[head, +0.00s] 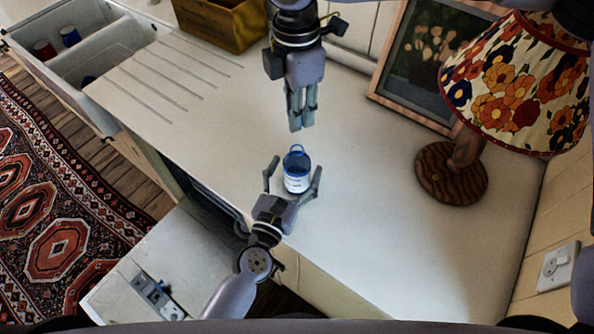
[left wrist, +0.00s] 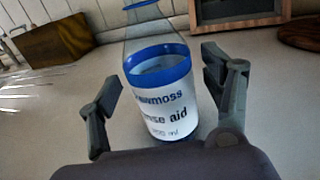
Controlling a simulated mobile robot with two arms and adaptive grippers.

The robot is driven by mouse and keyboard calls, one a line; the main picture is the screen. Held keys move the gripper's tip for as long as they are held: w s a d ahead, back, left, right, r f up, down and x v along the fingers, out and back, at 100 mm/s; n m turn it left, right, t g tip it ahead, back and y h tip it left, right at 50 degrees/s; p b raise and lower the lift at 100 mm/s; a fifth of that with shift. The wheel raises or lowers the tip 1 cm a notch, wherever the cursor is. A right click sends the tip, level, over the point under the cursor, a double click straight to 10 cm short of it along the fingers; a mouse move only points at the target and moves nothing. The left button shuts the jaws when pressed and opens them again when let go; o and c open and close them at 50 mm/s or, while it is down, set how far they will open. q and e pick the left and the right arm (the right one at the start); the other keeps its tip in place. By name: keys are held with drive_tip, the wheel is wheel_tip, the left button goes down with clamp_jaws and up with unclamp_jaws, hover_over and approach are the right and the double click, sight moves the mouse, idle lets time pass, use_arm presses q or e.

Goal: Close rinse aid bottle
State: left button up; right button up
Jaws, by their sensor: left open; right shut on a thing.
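The rinse aid bottle (head: 297,172) stands upright on the white counter. It is clear with blue bands and a white label. Its top shows as a blue ring in the head view, and the left wrist view shows the label side of the bottle (left wrist: 165,105) close up. My left gripper (head: 292,180) is open, with one finger on each side of the bottle, apart from it. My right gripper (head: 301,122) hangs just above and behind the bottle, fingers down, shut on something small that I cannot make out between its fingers.
A lamp (head: 455,170) with a flowered shade stands to the right, and a framed picture (head: 425,55) leans at the back. A wooden box (head: 222,25) stands at the back left. A sink (head: 100,50) lies at the far left. The counter around the bottle is clear.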

use_arm(q)
drive_tip(key=shift+w+d, duration=0.25)
drive_tip(key=shift+w, duration=0.35)
drive_tip(key=shift+c, duration=0.4)
clamp_jaws()
